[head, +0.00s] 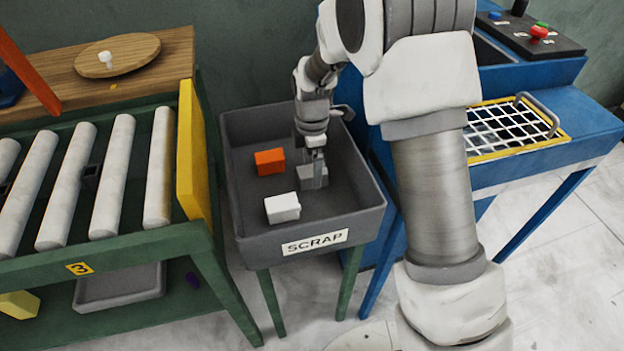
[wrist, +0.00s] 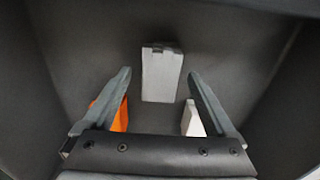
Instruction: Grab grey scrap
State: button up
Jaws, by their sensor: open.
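The grey scrap (head: 308,180) is a small block in the SCRAP bin (head: 371,212), near its right side. In the wrist view the grey scrap (wrist: 161,78) lies ahead, in line with the gap between the fingers. My gripper (head: 314,160) points down into the bin, over the grey scrap and partly overlapping it in the head view. The wrist view shows its two fingers (wrist: 160,73) spread wide, with nothing held between them. I cannot tell how far the fingertips are above the block.
An orange block (head: 269,161) and a white block (head: 282,207) lie in the bin to the left. The bin walls surround the gripper. A roller conveyor (head: 112,175) stands left, and a blue press (head: 560,125) with a wire grid stands right.

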notch_tip(320, 180, down, 2)
jog(key=shift+r, duration=0.1)
jog(key=c, duration=1.4)
